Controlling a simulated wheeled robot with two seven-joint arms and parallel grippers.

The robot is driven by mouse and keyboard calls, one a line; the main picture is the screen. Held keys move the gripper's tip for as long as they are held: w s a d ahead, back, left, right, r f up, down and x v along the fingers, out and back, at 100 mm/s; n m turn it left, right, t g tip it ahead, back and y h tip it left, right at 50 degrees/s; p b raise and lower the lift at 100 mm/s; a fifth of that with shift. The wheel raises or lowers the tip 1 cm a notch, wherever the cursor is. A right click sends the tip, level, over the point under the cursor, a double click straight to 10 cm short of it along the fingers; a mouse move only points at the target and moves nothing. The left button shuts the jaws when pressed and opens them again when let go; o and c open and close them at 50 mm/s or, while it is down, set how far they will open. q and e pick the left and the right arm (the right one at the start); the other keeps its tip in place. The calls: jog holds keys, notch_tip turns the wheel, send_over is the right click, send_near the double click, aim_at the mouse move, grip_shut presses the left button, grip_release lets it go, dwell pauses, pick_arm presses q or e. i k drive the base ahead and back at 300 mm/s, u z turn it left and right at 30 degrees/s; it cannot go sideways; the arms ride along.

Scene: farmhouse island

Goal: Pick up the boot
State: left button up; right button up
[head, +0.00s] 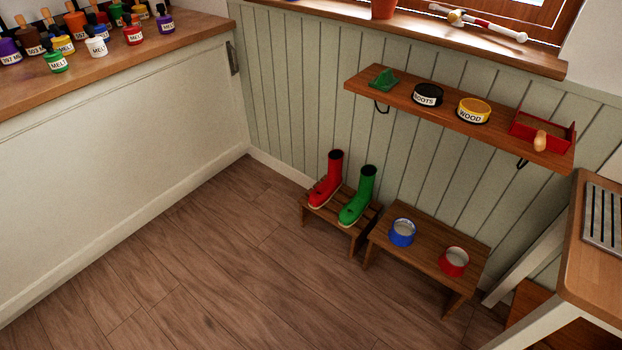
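A red boot (328,182) stands upright on a low slatted wooden rack (345,234) against the panelled wall. A green boot (359,198) stands upright just to its right on the same rack. Both have pale soles and dark openings at the top, and their toes point toward the lower left. The task names one boot, and two are in view. Neither of my grippers shows in the head view.
A low wooden bench (428,260) right of the rack holds a blue bowl (402,233) and a red bowl (453,262). A wall shelf (440,107) with tins hangs above. A counter (130,52) with several small bottles stands left. The wooden floor (200,270) in front is clear.

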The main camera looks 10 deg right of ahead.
aim_at(351, 213)
jog(key=z, duration=0.05)
jog(key=i, duration=1.2)
jog(key=z, duration=1.25)
jog(key=i, duration=0.65)
jog(key=z, duration=0.75)
